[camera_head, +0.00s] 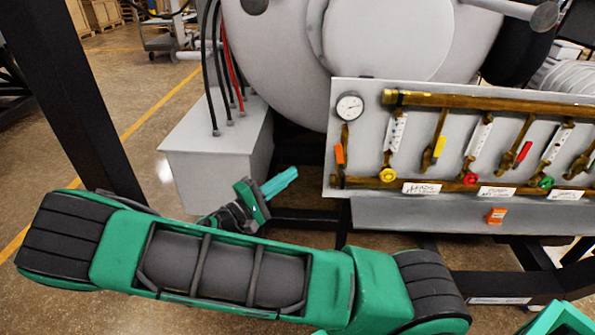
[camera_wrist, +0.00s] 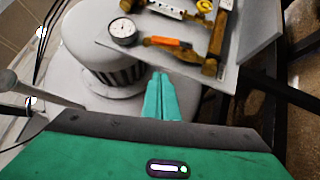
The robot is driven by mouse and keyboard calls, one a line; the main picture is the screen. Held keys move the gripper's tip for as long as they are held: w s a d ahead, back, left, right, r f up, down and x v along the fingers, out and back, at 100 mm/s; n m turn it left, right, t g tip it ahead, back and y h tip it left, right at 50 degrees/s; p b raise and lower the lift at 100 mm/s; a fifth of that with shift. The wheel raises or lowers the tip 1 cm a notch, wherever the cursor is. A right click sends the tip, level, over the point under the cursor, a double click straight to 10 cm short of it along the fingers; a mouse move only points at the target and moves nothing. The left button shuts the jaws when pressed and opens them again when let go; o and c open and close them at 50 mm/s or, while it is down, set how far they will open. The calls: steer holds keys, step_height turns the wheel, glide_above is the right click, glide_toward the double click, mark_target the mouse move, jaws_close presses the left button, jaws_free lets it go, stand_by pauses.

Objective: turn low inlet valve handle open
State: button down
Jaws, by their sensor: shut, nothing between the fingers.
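A grey panel (camera_head: 365,112) with brass pipes stands at the right in the head view. An orange lever handle (camera_head: 339,154) is on the thin upright brass pipe below the round gauge (camera_head: 349,106), lying along the pipe. It also shows in the wrist view (camera_wrist: 168,42), beyond my fingertips. More levers, one yellow (camera_head: 440,146) and one red (camera_head: 523,151), sit further right; no readable label marks which is the low inlet handle. My gripper (camera_head: 283,180) is shut and empty, left of the panel and apart from the orange handle. It shows in the wrist view (camera_wrist: 161,80).
Round knobs in yellow (camera_head: 388,175), red (camera_head: 470,179) and green (camera_head: 546,182) line the lower pipe. A grey box (camera_head: 215,150) with cables stands left of my gripper, and the furnace body (camera_head: 280,70) is behind. Dark frame posts (camera_head: 80,100) flank the area.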

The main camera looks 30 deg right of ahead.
mark_target(340, 159)
steer(key=s+x, duration=0.2)
steer(key=x, duration=0.9)
steer(key=shift+s+d+r, duration=0.2)
steer(key=shift+s+d, duration=0.2)
steer(key=shift+d, duration=0.15)
